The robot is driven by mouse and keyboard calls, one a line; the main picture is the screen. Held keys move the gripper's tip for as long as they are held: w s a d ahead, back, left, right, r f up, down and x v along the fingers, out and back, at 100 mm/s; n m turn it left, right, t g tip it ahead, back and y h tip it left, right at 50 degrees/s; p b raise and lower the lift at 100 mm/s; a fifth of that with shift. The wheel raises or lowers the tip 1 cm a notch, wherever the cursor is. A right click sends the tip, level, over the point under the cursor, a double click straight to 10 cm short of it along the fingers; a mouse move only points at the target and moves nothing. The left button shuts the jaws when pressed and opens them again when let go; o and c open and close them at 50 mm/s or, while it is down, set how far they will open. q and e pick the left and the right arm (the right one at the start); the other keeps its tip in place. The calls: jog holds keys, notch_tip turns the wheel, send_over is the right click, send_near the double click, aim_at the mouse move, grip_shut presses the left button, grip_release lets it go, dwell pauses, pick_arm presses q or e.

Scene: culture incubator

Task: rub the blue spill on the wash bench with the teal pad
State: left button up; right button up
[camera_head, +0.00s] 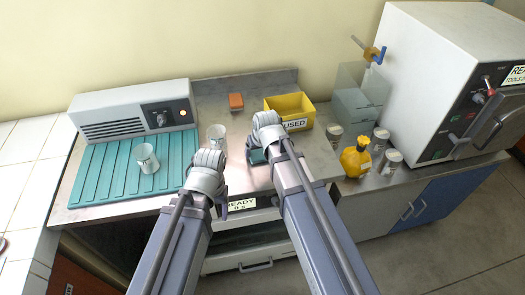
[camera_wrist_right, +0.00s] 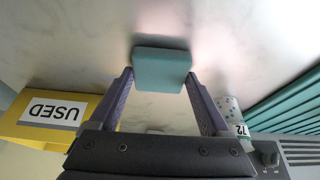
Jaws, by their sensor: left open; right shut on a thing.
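The teal pad (camera_wrist_right: 161,70) is between the fingertips of my right gripper (camera_wrist_right: 160,82) in the right wrist view. In the head view, a small part of the pad (camera_head: 257,156) shows beside my right gripper (camera_head: 262,147), over the grey metal wash bench (camera_head: 240,124). I cannot tell whether the pad touches the bench. My left gripper (camera_head: 219,190) is open and empty near the bench's front edge. No blue spill can be made out in either view; my grippers and arms hide part of the bench.
A yellow USED bin (camera_head: 292,104) and an orange block (camera_head: 236,101) are behind the grippers. One cup (camera_head: 216,134) stands on the bench, another (camera_head: 146,157) on the ribbed teal mat (camera_head: 95,180). A yellow bottle (camera_head: 355,160) and several jars stand at right.

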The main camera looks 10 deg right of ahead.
aim_at(253, 155)
jog(key=shift+a+r, duration=0.1)
jog(key=shift+a, duration=0.85)
jog(key=shift+r, duration=0.1)
notch_tip(253, 155, up, 6)
jog(key=p, duration=0.6)
notch_tip(253, 155, up, 3)
jog(key=p, duration=0.3)
